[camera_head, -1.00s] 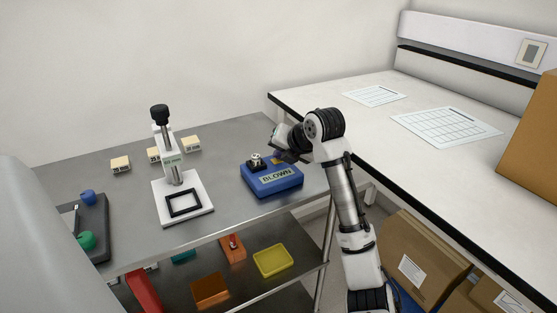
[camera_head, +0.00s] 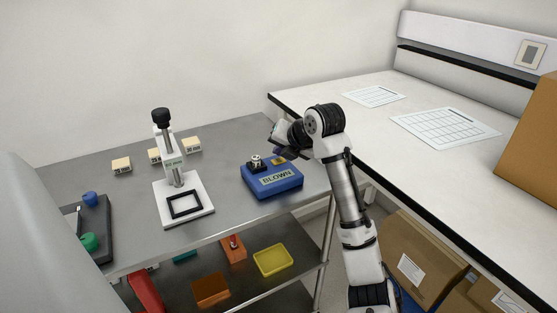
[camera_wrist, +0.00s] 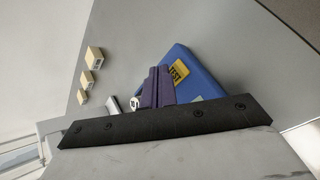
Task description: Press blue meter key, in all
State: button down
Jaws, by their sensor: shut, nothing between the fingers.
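The blue meter (camera_head: 262,188) sits on the steel table, and its front panel reads BLOWN. A small metal-and-black fixture (camera_head: 257,162) is on its top. A yellow patch shows on top of the meter near my gripper; in the wrist view it is a yellow TEST key (camera_wrist: 178,72) on the blue body (camera_wrist: 208,76). My gripper (camera_head: 277,153) is just above the back right of the meter, apart from it as far as I can tell. In the wrist view its purple fingers (camera_wrist: 158,70) are together and empty, beside the TEST key, covering part of the meter.
A white stand (camera_head: 187,212) with a black frame and knob is left of the meter. Several cream blocks (camera_head: 121,165) lie behind it. A dark tray (camera_head: 98,225) with blue and green knobs is far left. A white bench (camera_head: 450,180) is right; bins fill the lower shelf.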

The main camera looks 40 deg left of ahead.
aim_at(280, 163)
jog(key=shift+r+p, duration=1.7)
jog(key=shift+r, duration=0.85)
jog(key=shift+f, duration=0.1)
